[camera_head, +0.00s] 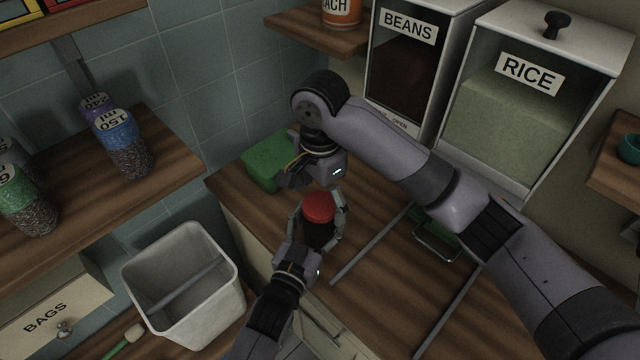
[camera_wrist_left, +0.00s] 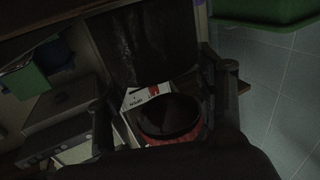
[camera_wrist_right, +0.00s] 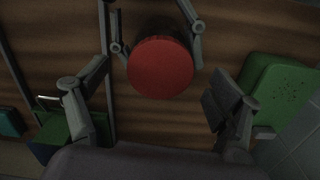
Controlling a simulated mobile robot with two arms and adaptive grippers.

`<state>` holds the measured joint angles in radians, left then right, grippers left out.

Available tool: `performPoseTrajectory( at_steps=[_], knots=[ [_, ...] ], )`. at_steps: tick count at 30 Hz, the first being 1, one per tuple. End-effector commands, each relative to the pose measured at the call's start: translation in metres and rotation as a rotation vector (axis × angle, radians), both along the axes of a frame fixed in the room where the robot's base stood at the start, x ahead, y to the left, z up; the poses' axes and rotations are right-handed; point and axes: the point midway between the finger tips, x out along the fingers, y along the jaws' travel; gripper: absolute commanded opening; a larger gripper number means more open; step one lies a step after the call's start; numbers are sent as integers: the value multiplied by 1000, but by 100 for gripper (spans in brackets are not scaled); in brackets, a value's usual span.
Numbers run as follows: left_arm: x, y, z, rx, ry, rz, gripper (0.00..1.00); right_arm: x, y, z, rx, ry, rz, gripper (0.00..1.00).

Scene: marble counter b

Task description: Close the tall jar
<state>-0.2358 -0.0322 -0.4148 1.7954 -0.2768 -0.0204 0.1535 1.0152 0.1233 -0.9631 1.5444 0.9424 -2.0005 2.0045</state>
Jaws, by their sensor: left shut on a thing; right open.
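The tall jar (camera_head: 318,236) stands upright on the wooden counter, with dark contents. Its round red lid (camera_head: 318,206) is on top; I cannot tell how tightly it sits. The lid also shows from above in the right wrist view (camera_wrist_right: 160,67). My left gripper (camera_head: 316,226) is shut on the jar body, one finger on each side. In the left wrist view the dark jar (camera_wrist_left: 168,116) is between its fingers. My right gripper (camera_head: 318,180) is above and behind the lid. In the right wrist view its fingers (camera_wrist_right: 147,100) are spread wide, apart from the lid.
A green box (camera_head: 267,160) stands at the counter's back left corner. Grey rails (camera_head: 370,245) and a green handled object (camera_head: 437,236) lie to the right. The beans bin (camera_head: 402,75) and rice bin (camera_head: 520,110) stand behind. A white bin (camera_head: 185,280) is lower left.

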Motion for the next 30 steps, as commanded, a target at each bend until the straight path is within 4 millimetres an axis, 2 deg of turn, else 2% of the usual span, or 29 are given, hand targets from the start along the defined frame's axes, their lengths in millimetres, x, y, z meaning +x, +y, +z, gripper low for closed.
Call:
performPoseTrajectory(
  at_steps=[12, 18, 22, 30],
  knots=[
    [0, 0, -1, 0, 2, 0, 0, 2, -1, 79, -2, -8, -1, 86],
    [0, 0, -1, 0, 2, 0, 0, 1, 0, 108, -1, -3, -1, 86],
    [0, 0, -1, 0, 2, 0, 0, 0, 0, 115, 0, -1, 0, 86],
    [0, 0, -1, 0, 2, 0, 0, 0, 0, 117, 0, 0, 0, 86]
  ],
)
